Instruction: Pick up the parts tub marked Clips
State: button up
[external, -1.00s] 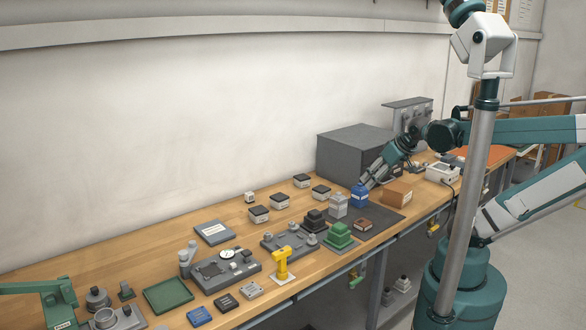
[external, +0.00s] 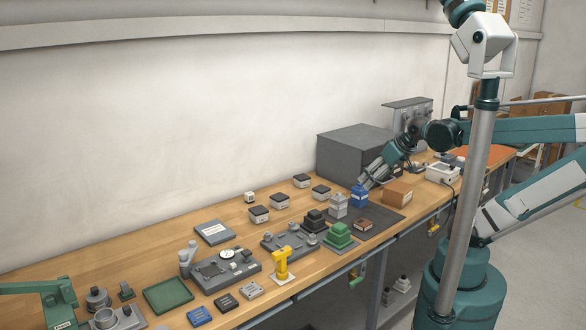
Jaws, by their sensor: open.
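Several small light tubs with dark lids stand on the wooden bench left of the grey cabinet. One is nearest the wall (external: 302,180), one sits to its lower right (external: 321,192), and two more stand further left, one tub (external: 280,201) behind the other (external: 259,214). Their labels are too small to read, so I cannot tell which is marked Clips. My gripper (external: 367,181) is open and points down and left, just above or behind a blue container (external: 360,197). I cannot tell whether it touches the container. The tubs are to its left.
A grey cabinet (external: 350,155) stands behind my gripper. Black and green (external: 340,234) stepped blocks stand in front.

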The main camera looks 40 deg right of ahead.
jog(key=w, duration=0.1)
jog(key=n+g+p, duration=0.7)
jog(key=n+p, duration=0.8)
jog(key=n, duration=0.3)
send_over(322, 187)
jog(key=f, duration=0.7)
jog(key=shift+s+a+f, duration=0.2)
jog(key=shift+s, duration=0.1)
jog(key=shift+w+f+n, duration=0.25)
jog(key=shift+f+n, duration=0.15)
jog(key=shift+f, duration=0.15)
jog(key=shift+f, duration=0.1)
jog(key=shift+f, duration=1.2)
jog(key=shift+f, duration=0.1)
